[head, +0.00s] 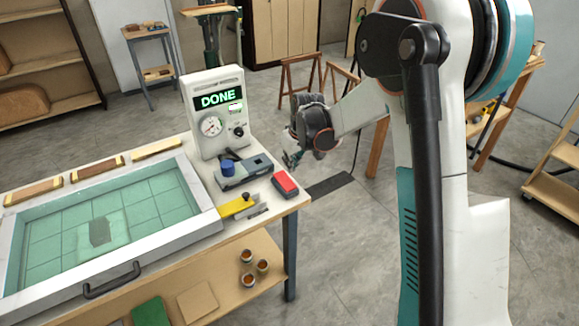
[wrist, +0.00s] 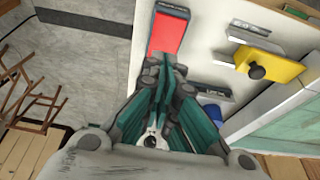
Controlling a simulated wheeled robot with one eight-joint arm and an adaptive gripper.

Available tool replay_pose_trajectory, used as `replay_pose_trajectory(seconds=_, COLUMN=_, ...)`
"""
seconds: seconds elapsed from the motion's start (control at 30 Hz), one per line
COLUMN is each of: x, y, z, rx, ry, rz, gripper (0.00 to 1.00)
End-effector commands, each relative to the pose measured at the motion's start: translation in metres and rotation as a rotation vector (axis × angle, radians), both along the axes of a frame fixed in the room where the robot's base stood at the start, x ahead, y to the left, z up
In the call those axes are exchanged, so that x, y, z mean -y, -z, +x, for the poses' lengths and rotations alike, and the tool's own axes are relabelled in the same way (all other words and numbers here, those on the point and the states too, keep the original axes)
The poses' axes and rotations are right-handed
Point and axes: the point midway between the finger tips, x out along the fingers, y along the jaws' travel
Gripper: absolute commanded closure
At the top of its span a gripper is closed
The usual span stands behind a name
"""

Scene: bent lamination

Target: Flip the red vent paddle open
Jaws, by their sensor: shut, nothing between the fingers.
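The red vent paddle (head: 286,183) is a flat red plate on a dark base at the right edge of the table. In the wrist view the red paddle (wrist: 168,33) lies just beyond my fingertips. My gripper (head: 291,160) is shut and empty, just behind the paddle in the head view. In the wrist view my gripper (wrist: 166,64) has its teal-and-grey fingers together, close to the paddle's near end. I cannot tell whether they touch it. The fingertips hide a little of the dark base's near end.
A white control unit (head: 217,113) with a lit "DONE" display stands behind. A grey block with a blue knob (head: 228,167) and a yellow plate (head: 238,206) with a black knob sit left of the paddle. A metal-framed glass-topped tray (head: 100,290) fills the table's left. Floor beyond the edge is open.

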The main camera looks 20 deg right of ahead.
Motion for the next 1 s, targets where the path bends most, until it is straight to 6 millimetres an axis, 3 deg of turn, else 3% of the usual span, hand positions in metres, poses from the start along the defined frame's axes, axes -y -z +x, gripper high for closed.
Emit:
replay_pose_trajectory(seconds=0.03, x=0.002, y=-0.013, z=-0.007, rx=0.0, ry=0.001, rz=0.0, gripper=1.0)
replay_pose_trajectory(seconds=0.2, x=0.007, y=-0.042, z=-0.022, rx=0.0, ry=0.001, rz=0.0, gripper=1.0)
replay_pose_trajectory(seconds=0.4, x=0.011, y=-0.063, z=-0.034, rx=0.0, ry=0.0, rz=0.0, gripper=1.0)
replay_pose_trajectory(seconds=1.0, x=0.012, y=-0.068, z=-0.037, rx=0.0, ry=0.0, rz=0.0, gripper=1.0)
